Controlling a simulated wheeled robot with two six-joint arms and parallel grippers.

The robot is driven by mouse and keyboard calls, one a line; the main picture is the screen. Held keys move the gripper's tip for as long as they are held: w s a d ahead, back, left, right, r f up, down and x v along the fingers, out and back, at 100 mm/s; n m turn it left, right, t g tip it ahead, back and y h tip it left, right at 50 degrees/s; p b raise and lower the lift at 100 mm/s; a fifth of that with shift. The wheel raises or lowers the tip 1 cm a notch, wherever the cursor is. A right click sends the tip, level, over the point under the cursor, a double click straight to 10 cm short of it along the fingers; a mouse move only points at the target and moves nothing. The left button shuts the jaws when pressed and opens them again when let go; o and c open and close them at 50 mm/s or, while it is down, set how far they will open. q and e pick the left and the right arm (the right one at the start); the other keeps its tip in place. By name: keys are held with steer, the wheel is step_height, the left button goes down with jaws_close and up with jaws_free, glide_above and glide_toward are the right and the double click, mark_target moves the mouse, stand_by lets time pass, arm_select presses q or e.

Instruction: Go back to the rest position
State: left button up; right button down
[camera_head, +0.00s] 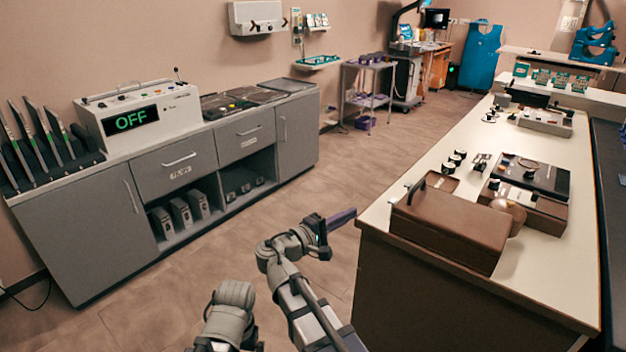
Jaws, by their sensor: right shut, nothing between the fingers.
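My right arm reaches up from the bottom of the head view. Its gripper (341,218) is shut and empty, with the fingers pointing right towards the near left corner of the long counter. It is over the floor aisle in the picture; the gap to the counter edge is hard to judge. Another grey link of mine shows at the bottom, left of this arm. I see no fingers of my left gripper.
The long counter (408,168) on the right carries a brown case (450,222) near its close end and control boxes behind. Grey cabinets (85,225) line the left wall, under a white device reading OFF (140,118). The floor (345,165) between is clear.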

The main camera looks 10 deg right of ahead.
arm_select(q)
step_height(320, 180, up, 21)
steer(key=p, duration=2)
steer(key=shift+f+p, duration=0.15)
steer(key=shift+p, duration=0.2)
arm_select(e)
steer(key=s+a+f+m+g+y, duration=0.1)
steer(key=s+a+g+y, duration=0.6)
steer(key=s+a+y, duration=0.8)
steer(key=s+a+m, duration=0.1)
steer(key=s+a, duration=0.2)
steer(key=shift+s+a+f+g+y, duration=0.15)
steer(key=shift+s+f+g+y, duration=0.15)
steer(key=shift+f, duration=0.1)
arm_select(q)
steer(key=shift+c, duration=0.2)
